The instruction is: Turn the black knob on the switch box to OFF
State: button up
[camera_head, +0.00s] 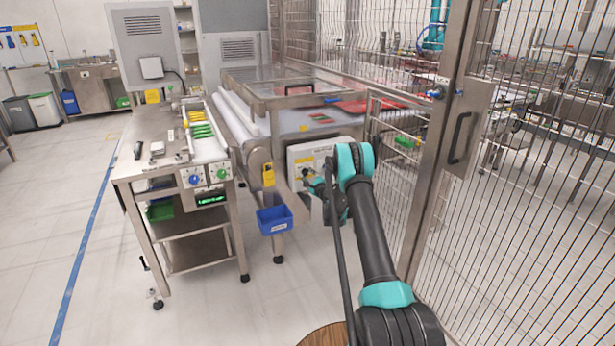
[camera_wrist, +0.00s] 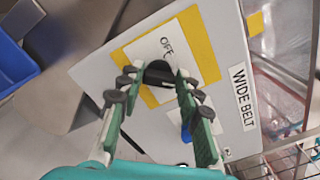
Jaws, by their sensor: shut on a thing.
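The switch box (camera_head: 303,158) is a light grey box on the front of the belt machine. In the wrist view its face (camera_wrist: 232,120) carries a "WIDE BELT" label and a yellow-edged white plate (camera_wrist: 150,52) printed "OFF". The black knob (camera_wrist: 159,70) sits on this plate, just below the word. My gripper (camera_wrist: 158,82) is shut on the black knob, one green finger with dark pads on each side. The fingers hide part of the knob, and I cannot tell which way its pointer faces. In the head view, my gripper (camera_head: 315,186) is at the box front, partly hidden by my arm.
A blue bin (camera_head: 274,220) hangs left of the box, below a yellow padlock-shaped part (camera_head: 268,174). A steel table (camera_head: 160,168) with a control panel stands further left. A wire fence and its steel post (camera_head: 432,150) stand close on the right.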

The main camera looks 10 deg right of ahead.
jog(key=n, duration=0.4)
jog(key=shift+f, duration=0.15)
jog(key=n, duration=0.4)
jog(key=shift+s+a+f+n, duration=0.1)
jog(key=shift+n, duration=0.2)
jog(key=n, duration=0.4)
jog(key=shift+f+n, duration=0.15)
jog(key=shift+n, duration=0.15)
jog(key=shift+f+n, duration=0.1)
jog(key=shift+n, duration=1.8)
jog(key=o, duration=1.2)
jog(key=shift+c, duration=0.2)
jog(key=v, duration=1.2)
